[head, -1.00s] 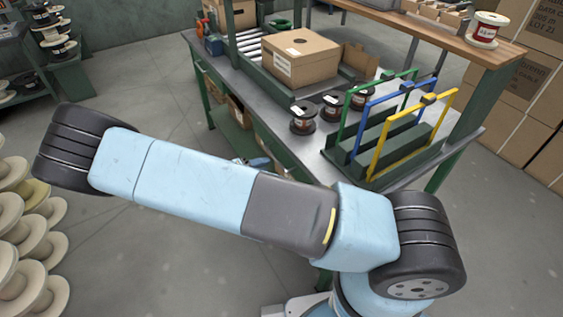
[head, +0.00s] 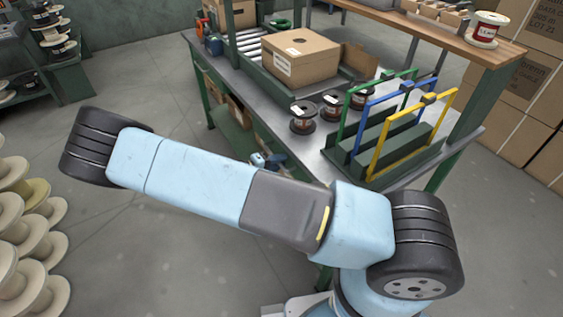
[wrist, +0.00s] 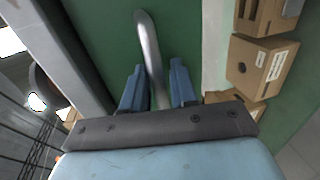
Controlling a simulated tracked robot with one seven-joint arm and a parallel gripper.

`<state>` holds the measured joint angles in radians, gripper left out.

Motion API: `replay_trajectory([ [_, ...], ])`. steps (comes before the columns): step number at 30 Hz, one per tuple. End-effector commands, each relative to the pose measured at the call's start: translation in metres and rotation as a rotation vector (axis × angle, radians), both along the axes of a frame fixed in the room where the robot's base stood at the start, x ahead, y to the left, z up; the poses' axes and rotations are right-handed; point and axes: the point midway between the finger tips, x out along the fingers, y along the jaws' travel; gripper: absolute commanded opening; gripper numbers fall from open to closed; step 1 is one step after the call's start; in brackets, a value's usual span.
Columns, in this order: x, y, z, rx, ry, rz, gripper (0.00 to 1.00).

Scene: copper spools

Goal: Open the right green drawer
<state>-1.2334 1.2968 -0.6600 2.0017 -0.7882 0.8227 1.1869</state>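In the wrist view a green drawer front (wrist: 185,30) fills the middle, with a curved silver bar handle (wrist: 148,42) on it. My gripper (wrist: 158,80) is open, with one blue finger on each side of the handle. A gap shows between the handle and the right finger; the left finger is close to the handle, and I cannot tell if it touches. In the head view my gripper (head: 266,160) shows small beside the workbench's near side, partly behind my arm. The drawer fronts are mostly hidden there by my arm and the bench top.
The workbench (head: 312,160) carries a cardboard box (head: 300,60), several copper spools (head: 303,118) and a green stand with coloured frames (head: 400,140). In the wrist view, cardboard boxes (wrist: 258,65) sit right of the drawer. Pale spools (head: 28,235) are stacked at the left.

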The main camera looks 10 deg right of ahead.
Motion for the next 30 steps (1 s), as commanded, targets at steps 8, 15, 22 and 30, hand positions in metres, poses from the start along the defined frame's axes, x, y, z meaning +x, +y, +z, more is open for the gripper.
replay_trajectory([
  [8, 0.000, 0.000, 0.000, 0.001, 0.000, 0.000, 0.00],
  [15, 0.000, 0.000, -0.001, 0.002, 0.001, 0.000, 0.00],
  [22, 0.000, -0.007, -0.001, 0.003, 0.001, -0.004, 0.00],
  [30, -0.012, 0.034, -0.002, 0.004, 0.001, 0.025, 0.00],
])
